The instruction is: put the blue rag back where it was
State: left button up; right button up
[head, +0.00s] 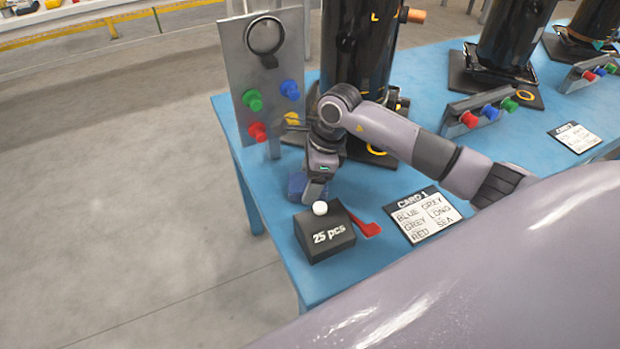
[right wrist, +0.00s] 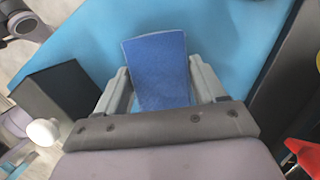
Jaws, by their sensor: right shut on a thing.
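The blue rag (head: 297,185) lies low over the blue table (head: 268,215), behind the black box and partly hidden by my right gripper (head: 312,190). In the right wrist view the rag (right wrist: 158,62) shows as a flat blue piece between the two fingers of my right gripper (right wrist: 160,85). The gripper is shut on it and points down towards the table top. I cannot tell whether the rag touches the table. My left gripper is not in view.
The black "25 pcs" box (head: 325,236) with a white knob (head: 320,208) stands just in front of the gripper. A red-handled item (head: 368,228) and CARD 1 (head: 424,214) lie to its right. A grey panel (head: 264,75) with coloured knobs stands behind, beside a black cylinder (head: 357,45).

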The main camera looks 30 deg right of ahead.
jog(key=o, duration=0.9)
jog(key=shift+f, duration=0.1)
jog(key=shift+o, duration=0.2)
jog(key=v, duration=1.2)
